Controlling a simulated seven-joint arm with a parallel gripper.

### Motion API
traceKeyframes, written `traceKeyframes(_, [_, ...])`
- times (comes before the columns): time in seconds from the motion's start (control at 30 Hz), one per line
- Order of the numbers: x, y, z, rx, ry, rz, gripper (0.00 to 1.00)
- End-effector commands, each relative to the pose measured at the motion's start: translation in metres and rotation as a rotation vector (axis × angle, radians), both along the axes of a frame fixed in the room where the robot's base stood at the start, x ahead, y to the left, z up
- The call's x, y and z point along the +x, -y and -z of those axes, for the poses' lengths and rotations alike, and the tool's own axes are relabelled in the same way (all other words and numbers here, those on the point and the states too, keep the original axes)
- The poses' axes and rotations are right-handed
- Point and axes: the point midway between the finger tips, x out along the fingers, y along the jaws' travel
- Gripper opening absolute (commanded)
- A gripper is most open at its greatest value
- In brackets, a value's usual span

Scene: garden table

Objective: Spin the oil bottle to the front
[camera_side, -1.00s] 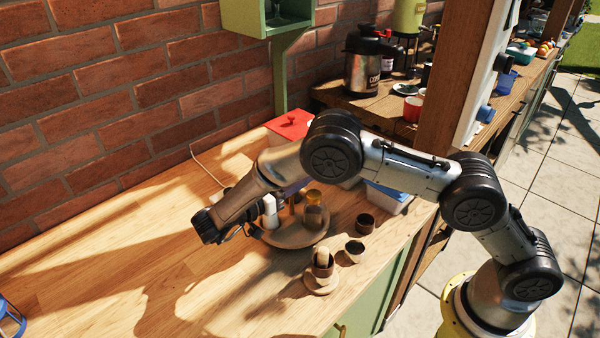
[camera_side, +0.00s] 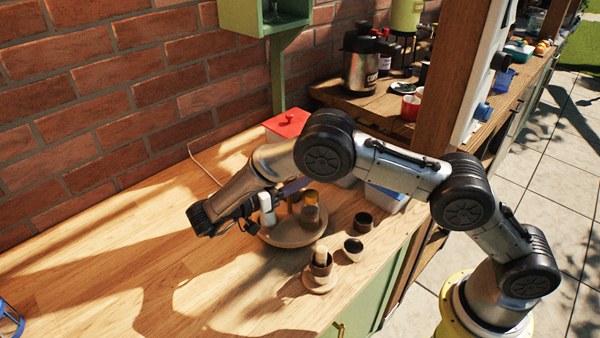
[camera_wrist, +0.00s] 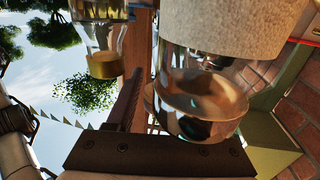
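A round wooden turntable (camera_side: 290,238) stands on the wooden counter in the side view. A bottle with amber contents, seemingly the oil bottle (camera_side: 310,211), stands upright on its right part. A white-topped container (camera_side: 267,208) stands at its left, close to my gripper (camera_side: 247,211). My gripper reaches in low from the left; the wrist and shadow mostly hide its fingers. In the wrist view, a glass container with a pale top (camera_wrist: 200,95) fills the near middle. A glass bottle with amber liquid (camera_wrist: 103,60) hangs farther off at upper left. Finger opening and contact are unclear.
A brown cup with a wooden-looking item (camera_side: 321,266) stands on a small saucer in front right. Two small bowls (camera_side: 353,248) (camera_side: 363,221) stand right of the turntable. A red-lidded box (camera_side: 287,124) stands behind.

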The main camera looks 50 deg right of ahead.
Motion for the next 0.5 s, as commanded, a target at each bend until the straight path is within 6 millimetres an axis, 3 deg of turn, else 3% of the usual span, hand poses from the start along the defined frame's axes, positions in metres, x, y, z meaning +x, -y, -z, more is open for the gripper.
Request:
traceKeyframes(0.27, [0.000, -0.001, 0.002, 0.002, -0.002, -0.002, 0.67])
traceKeyframes(0.5, [0.000, -0.004, -0.009, 0.058, 0.101, 0.009, 0.23])
